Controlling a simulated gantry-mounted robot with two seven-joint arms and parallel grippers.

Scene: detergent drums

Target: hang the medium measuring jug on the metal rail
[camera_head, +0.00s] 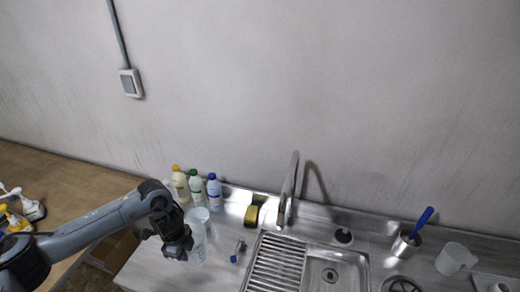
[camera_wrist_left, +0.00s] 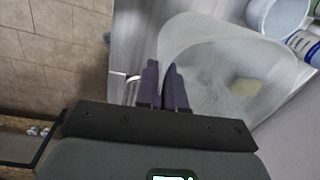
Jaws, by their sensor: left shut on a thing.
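A translucent plastic jug (camera_head: 197,248) stands at the left end of the steel counter in the head view. It fills much of the left wrist view (camera_wrist_left: 225,60), seen from above into its open mouth. My left gripper (camera_head: 184,247) is at the jug's left side. Its fingers, also in the left wrist view (camera_wrist_left: 162,82), are shut on the jug's near edge; I cannot tell whether on the handle or the wall. Another translucent jug (camera_head: 455,259) stands on the counter at the right. I cannot make out the metal rail. My right gripper is out of view.
Behind the held jug are a pale container (camera_head: 200,214) and several bottles (camera_head: 195,186). A small blue-ended item (camera_head: 237,251) and a yellow sponge (camera_head: 251,215) lie to its right. The tap (camera_head: 289,190) rises behind the sink (camera_head: 335,270). A metal cup with a blue-handled tool (camera_head: 405,246) stands right.

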